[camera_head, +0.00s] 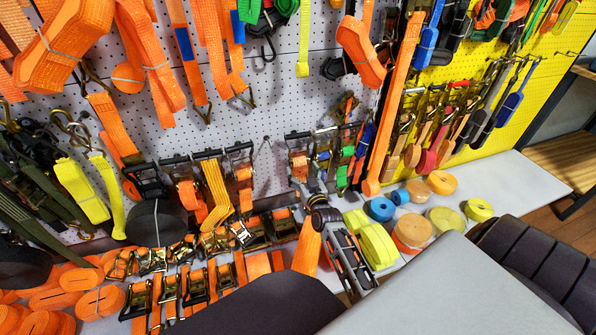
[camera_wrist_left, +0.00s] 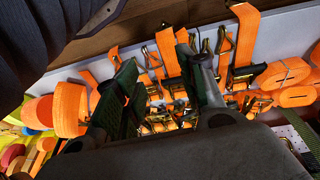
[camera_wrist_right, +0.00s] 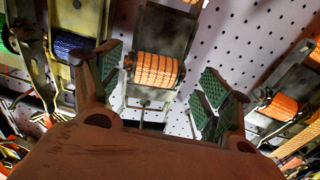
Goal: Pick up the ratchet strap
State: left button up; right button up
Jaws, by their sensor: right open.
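Many ratchet straps hang on a white pegboard wall, and several lie on the shelf below. In the right wrist view, a metal ratchet with an orange strap roll (camera_wrist_right: 155,70) hangs between the two spread green-padded fingers of my right gripper (camera_wrist_right: 160,85). The fingers appear apart from it. In the head view, my right gripper (camera_head: 308,190) is just below this orange-strapped ratchet (camera_head: 299,165) and partly covers its lower end. My left gripper (camera_wrist_left: 160,85) is open in the left wrist view, with orange straps on the shelf beyond it. I see nothing held in it.
A blue-strapped ratchet (camera_wrist_right: 75,47) hangs close to the left of my right gripper, and another orange one (camera_wrist_right: 280,107) to the right. Yellow rolls (camera_head: 377,245) lie on the shelf. The shelf's right end (camera_head: 520,175) is clear. Orange rolls (camera_head: 98,302) crowd the left.

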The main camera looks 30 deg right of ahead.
aim_at(300, 166)
pick_arm(q)
jog(key=shift+f, duration=0.1)
pick_arm(e)
jog(key=shift+w, duration=0.1)
jog(key=shift+w+d, duration=0.1)
jog(key=shift+w, duration=0.35)
jog(key=shift+w+d+f+b, duration=0.1)
jog(key=shift+w+d+b, duration=0.1)
jog(key=shift+w+b, duration=0.45)
jog(key=shift+w+d, duration=0.2)
jog(key=shift+w, duration=0.4)
jog(key=shift+w+b, duration=0.3)
jog(key=shift+w+d, duration=0.15)
jog(key=shift+w, duration=0.25)
pick_arm(q)
jog(key=shift+d+r+t, duration=0.25)
jog(key=shift+d+t, duration=0.05)
jog(key=shift+d, duration=0.05)
jog(key=shift+r, duration=0.15)
